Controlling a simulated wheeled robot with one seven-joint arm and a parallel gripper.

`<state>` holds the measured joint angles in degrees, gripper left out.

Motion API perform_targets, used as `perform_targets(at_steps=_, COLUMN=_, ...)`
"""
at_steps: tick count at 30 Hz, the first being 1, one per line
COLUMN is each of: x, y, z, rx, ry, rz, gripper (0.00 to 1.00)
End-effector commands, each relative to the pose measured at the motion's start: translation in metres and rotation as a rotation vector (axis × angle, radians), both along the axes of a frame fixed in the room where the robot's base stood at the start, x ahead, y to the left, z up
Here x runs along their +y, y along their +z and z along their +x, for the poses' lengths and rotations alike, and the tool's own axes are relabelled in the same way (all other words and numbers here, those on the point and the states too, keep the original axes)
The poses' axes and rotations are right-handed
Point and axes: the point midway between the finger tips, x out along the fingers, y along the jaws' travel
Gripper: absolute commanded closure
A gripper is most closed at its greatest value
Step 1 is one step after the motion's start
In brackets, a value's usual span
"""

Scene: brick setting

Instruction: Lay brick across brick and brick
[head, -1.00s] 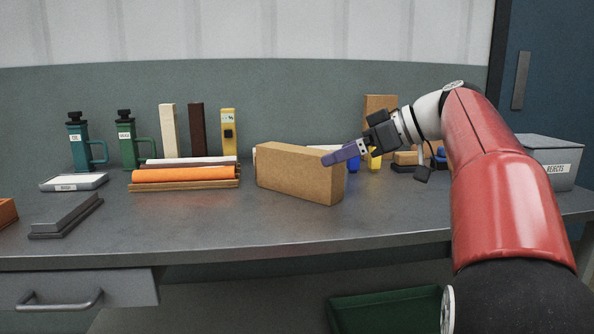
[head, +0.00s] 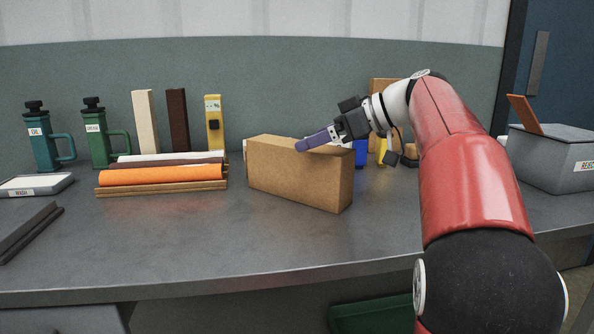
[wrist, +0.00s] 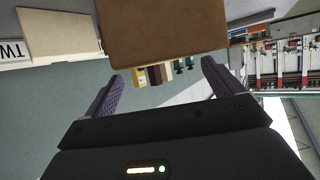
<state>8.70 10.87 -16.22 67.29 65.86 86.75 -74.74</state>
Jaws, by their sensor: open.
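A large tan brick (head: 300,173) stands on its long edge on the grey bench, mid-view. My gripper (head: 315,140), with purple fingers, points left at the brick's upper right part in the head view. In the wrist view my gripper (wrist: 160,86) is open, its fingers well apart, with nothing clearly between them. A tan brick face (wrist: 165,30) fills the top middle there, beyond the fingertips; I cannot tell whether they touch it. A cream upright block (head: 144,121) and a dark brown one (head: 177,120) stand behind to the left. I cannot tell which bricks the task names.
An orange roll (head: 160,175) lies left of the tan brick, with slats around it. A grey rejects bin (head: 552,160) is at right.

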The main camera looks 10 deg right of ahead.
Motion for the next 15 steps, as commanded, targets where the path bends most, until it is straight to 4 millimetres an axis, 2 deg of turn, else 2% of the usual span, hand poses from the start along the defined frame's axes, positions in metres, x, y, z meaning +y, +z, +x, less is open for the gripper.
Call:
perform_targets(at_steps=7, x=0.025, y=-0.018, z=0.02, rx=0.001, ry=0.002, rz=0.0, gripper=0.08)
perform_targets(at_steps=15, x=0.028, y=-0.02, z=0.023, rx=0.0, ry=-0.001, rz=-0.001, gripper=0.08)
